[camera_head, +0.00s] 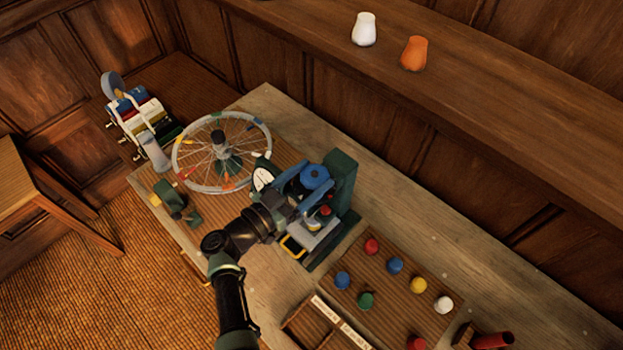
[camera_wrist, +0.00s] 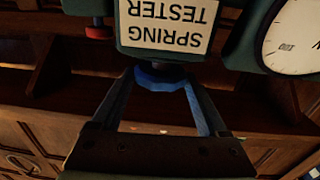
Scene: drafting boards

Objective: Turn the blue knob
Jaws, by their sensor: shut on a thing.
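The blue knob (camera_head: 314,174) sits at the top of the green spring tester (camera_head: 343,178) on the bench. In the wrist view the blue knob (camera_wrist: 162,76) shows just beyond the tester's upside-down "SPRING TESTER" label (camera_wrist: 168,22). My gripper (camera_wrist: 164,84) has a finger on either side of the knob and is shut on it. In the head view my gripper (camera_head: 308,184) reaches the knob from the lower left. The fingers hide part of the knob's sides, and its turn angle cannot be read.
A white dial (camera_head: 263,179) is beside the tester, and a spoked wheel (camera_head: 221,152) stands left of it. A board (camera_head: 385,305) with several coloured knobs lies to the right.

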